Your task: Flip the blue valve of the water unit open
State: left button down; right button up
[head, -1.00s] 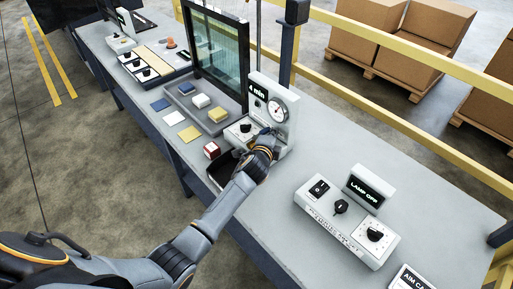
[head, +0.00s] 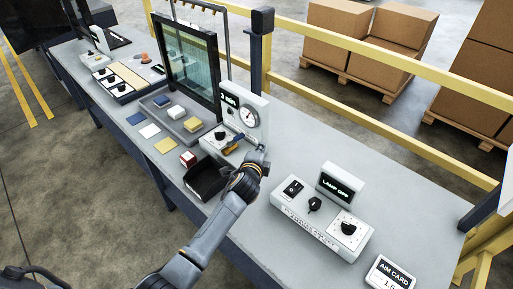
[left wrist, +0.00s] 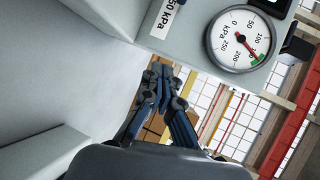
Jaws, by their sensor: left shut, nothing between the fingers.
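The water unit (head: 262,104) is a pale box with a round gauge and a small display. It stands on the bench behind a knob (head: 220,136). A small blue and yellow-orange part (head: 235,142), which looks like the blue valve, shows at its lower front; its exact position is too small to tell. My left gripper (head: 261,150) is just right of this part, apparently apart from it. In the left wrist view its dark fingers (left wrist: 163,76) are shut and empty, below the gauge (left wrist: 240,38). The valve cannot be made out there. My right gripper is not in view.
A black open bin (head: 205,182) and a red-and-white cube (head: 187,159) are left of my arm. A grey tray with blocks (head: 178,122) lies further left. A lamp control box (head: 320,220) stands on the right. Bare bench lies between it and the unit.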

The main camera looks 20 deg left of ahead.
pick_arm(q)
jog(key=s+d+r+b, duration=0.1)
jog(key=s+d+r, duration=0.1)
jog(key=d, duration=0.3)
jog(key=shift+s, duration=0.7)
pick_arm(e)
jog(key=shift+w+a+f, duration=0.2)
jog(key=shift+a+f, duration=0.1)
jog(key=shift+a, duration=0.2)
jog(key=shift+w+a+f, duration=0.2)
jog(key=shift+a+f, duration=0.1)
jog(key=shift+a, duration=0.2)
pick_arm(q)
jog(key=shift+d, duration=0.1)
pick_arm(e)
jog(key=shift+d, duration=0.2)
